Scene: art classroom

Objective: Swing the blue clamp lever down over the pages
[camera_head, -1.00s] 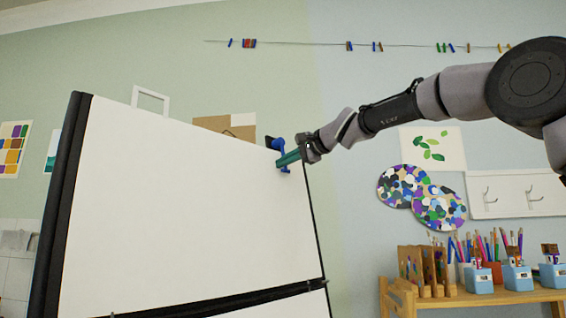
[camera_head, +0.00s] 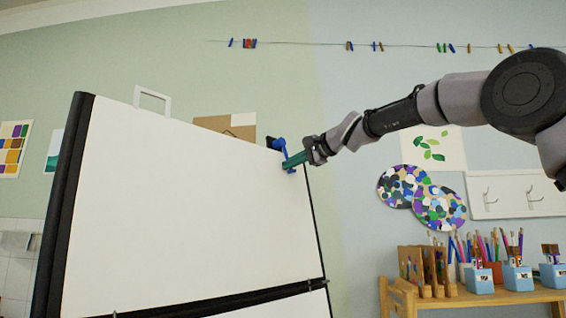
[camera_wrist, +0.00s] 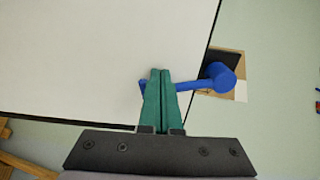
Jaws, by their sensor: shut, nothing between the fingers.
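The blue clamp lever (camera_head: 279,146) is at the upper right corner of a large white pad of pages (camera_head: 190,200) on an easel. In the wrist view the lever (camera_wrist: 219,78) has a round knob at the right, beyond the page edge, and its thin arm runs left behind my fingers over the white sheet (camera_wrist: 90,60). My gripper (camera_head: 286,163) has green fingers and is shut and empty. Its fingers (camera_wrist: 160,72) lie across the lever's arm in the wrist view; whether they touch it I cannot tell.
Two paint-dabbed palettes (camera_head: 438,207) and a white hook rack (camera_head: 518,193) hang on the wall. A line with coloured pegs (camera_head: 400,45) runs above. The space before the pad is clear.

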